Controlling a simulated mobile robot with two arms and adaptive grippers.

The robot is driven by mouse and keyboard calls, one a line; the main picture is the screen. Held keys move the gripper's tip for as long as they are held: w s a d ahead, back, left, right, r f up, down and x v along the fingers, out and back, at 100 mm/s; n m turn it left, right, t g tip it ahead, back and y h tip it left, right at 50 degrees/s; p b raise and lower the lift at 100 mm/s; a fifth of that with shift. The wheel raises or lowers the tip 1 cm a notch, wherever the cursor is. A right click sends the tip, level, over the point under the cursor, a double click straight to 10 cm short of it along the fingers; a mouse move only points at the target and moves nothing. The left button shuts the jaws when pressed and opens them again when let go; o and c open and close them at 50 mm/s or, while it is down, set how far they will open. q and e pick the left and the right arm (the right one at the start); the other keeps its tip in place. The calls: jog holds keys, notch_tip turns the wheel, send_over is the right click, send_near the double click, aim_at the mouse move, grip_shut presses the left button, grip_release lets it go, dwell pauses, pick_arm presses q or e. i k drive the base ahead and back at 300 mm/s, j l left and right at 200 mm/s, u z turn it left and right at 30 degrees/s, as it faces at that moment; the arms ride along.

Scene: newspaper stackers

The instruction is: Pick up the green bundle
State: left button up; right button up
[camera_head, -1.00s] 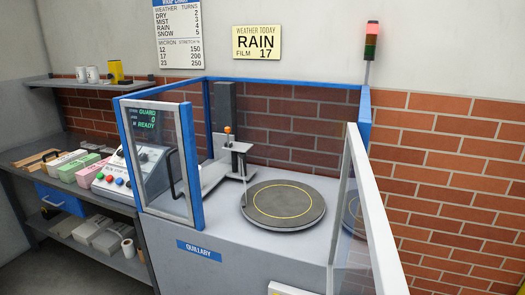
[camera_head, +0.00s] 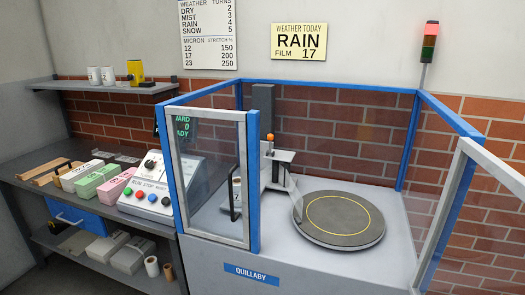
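The green bundle (camera_head: 96,179) lies on the grey workbench (camera_head: 30,183) at the left. It sits between a white bundle (camera_head: 80,174) on its left and a pink bundle (camera_head: 116,187) on its right, close beside both. Its top and front end show, with dark marks on the front that are too small to read. Neither of my grippers is in view.
A control console (camera_head: 160,185) with coloured buttons stands right of the bundles. A blue-framed wrapping machine with a round turntable (camera_head: 338,219) fills the middle and right. A wooden rack (camera_head: 45,172) lies left of the bundles. A shelf (camera_head: 105,86) hangs above.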

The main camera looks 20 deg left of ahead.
aim_at(85, 188)
jog(key=j+z, duration=0.1)
jog(key=j, duration=0.9)
jog(key=j+z, duration=0.1)
jog(key=j, duration=0.9)
jog(key=k+j+z, duration=0.1)
jog(key=j, duration=0.9)
jog(key=j+z, duration=0.15)
jog(key=j, duration=1.45)
jog(key=i, duration=0.05)
